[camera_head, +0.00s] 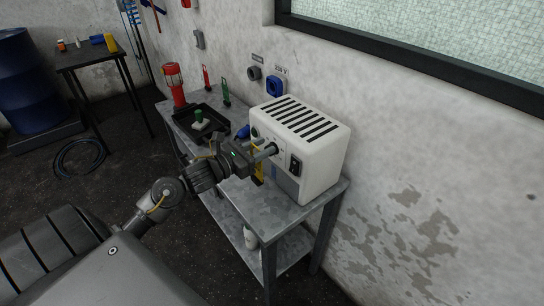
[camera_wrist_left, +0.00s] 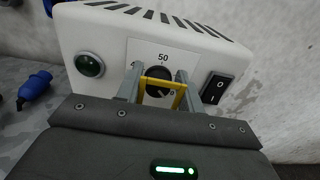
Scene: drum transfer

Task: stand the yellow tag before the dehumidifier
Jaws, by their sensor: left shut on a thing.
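The white dehumidifier (camera_head: 318,149) stands on the grey metal bench, with a slotted top. In the left wrist view its front (camera_wrist_left: 112,56) shows a green lamp, a dark knob below the number 50, and a black rocker switch. My left gripper (camera_head: 268,151) is at this front, its fingers pointing at the knob. It is shut on the yellow tag (camera_wrist_left: 163,83), which spans between the fingers in front of the knob. In the head view the tag (camera_head: 258,172) shows partly below the fingers. Whether its foot touches the bench is hidden. My right gripper is not in view.
The bench (camera_head: 286,214) runs along the wall. Left of the dehumidifier are a blue plug (camera_head: 243,131), a black tray (camera_head: 222,139) with a green-topped item, and a red lantern (camera_head: 174,86). A blue socket (camera_head: 276,86) is on the wall. A white bottle (camera_head: 250,238) stands on the lower shelf.

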